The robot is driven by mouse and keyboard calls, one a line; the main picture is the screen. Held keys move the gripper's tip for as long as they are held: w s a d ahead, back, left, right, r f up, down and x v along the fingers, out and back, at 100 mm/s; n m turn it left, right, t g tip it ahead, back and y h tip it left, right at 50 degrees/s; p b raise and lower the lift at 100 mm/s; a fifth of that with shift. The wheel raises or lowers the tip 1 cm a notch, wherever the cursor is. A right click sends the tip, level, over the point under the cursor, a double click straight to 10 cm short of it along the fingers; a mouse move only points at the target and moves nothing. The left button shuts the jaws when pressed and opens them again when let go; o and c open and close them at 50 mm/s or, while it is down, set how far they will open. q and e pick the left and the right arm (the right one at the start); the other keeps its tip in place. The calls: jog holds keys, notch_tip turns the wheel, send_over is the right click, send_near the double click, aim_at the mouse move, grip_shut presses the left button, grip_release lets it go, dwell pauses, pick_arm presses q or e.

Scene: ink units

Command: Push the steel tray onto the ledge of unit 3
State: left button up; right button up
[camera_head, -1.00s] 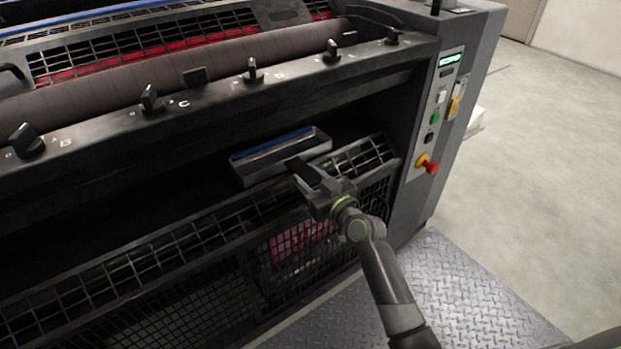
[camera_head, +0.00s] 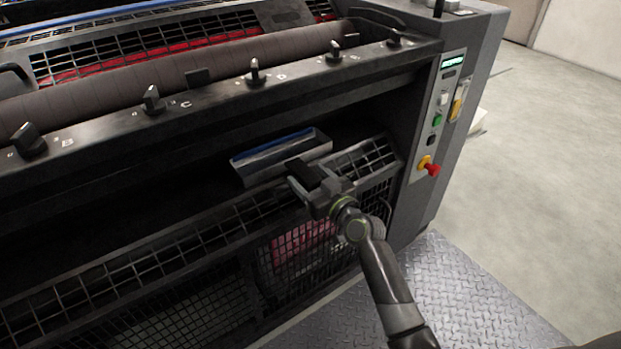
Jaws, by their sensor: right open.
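The steel tray (camera_head: 262,162) is a long, narrow trough with a bluish inside. It sits in the dark recess of the ink unit, at the ledge (camera_head: 205,194) behind the wire guard. My right gripper (camera_head: 300,178) is open at the tray's near right side, its fingers towards the tray's front wall. I cannot tell whether the fingers touch the tray. No tray part is seen between the fingers. My left gripper is not in view.
A wire mesh guard (camera_head: 150,262) runs along the front below the recess. A rail with black knobs (camera_head: 255,72) and a roller (camera_head: 180,72) lie above. A control panel with a red button (camera_head: 432,169) stands at the right. Tread plate flooring (camera_head: 450,290) is below.

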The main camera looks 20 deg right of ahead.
jog(key=shift+s+d+f, duration=0.1)
jog(key=shift+s+d, duration=0.05)
jog(key=shift+s, duration=0.15)
pick_arm(q)
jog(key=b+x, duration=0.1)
jog(key=b, duration=0.2)
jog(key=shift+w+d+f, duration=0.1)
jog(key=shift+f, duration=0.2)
pick_arm(e)
jog(key=v, duration=2.7)
jog(key=shift+s+r, duration=0.2)
jog(key=shift+s, duration=0.15)
